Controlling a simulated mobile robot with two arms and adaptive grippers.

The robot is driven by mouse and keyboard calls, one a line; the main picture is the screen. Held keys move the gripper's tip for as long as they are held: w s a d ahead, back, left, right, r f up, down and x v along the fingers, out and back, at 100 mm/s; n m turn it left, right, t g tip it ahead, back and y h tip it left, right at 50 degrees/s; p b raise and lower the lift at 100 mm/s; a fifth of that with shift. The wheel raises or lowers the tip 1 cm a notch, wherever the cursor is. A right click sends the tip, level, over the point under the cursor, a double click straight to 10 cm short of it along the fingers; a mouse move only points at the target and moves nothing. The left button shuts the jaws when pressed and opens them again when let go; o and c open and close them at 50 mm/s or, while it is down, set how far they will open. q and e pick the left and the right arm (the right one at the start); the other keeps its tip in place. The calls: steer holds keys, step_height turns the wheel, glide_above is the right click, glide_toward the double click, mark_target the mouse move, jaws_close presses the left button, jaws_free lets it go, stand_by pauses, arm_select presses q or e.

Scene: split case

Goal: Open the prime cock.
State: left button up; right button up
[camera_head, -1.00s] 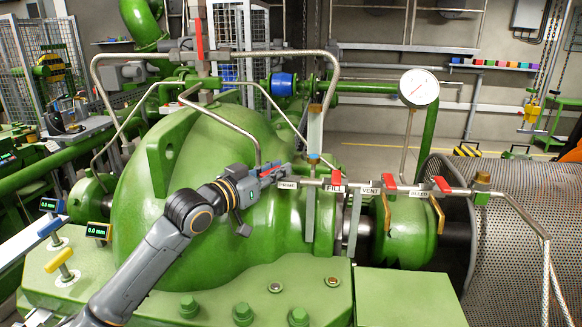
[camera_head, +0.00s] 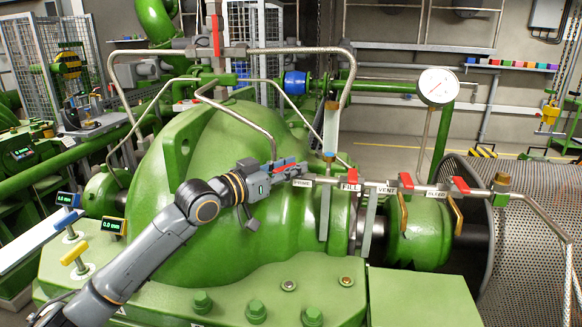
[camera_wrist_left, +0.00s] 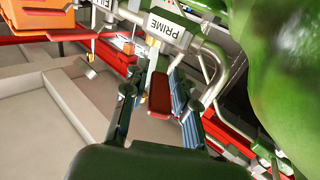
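The prime cock's red lever (camera_wrist_left: 160,95) lies between the fingers of my left gripper (camera_wrist_left: 158,108) in the left wrist view, just below the PRIME label (camera_wrist_left: 165,27). The fingers stand apart on either side of it, with gaps visible, so the gripper is open around the lever. In the head view my left gripper (camera_head: 287,169) is at the left end of the thin pipe manifold, beside the PRIME label (camera_head: 302,182). It largely hides the cock there. My right gripper is not in view.
Red levers labelled FILL (camera_head: 350,178), VENT (camera_head: 406,181) and BLEED (camera_head: 460,185) sit along the manifold to the right. The green pump casing (camera_head: 210,150) bulges close behind my left arm. Bent steel pipes arch above. A gauge (camera_head: 437,86) stands at right.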

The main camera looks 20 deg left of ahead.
arm_select(q)
steer(key=shift+o, duration=0.5)
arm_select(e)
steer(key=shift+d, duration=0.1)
arm_select(q)
steer(key=v, duration=1.2)
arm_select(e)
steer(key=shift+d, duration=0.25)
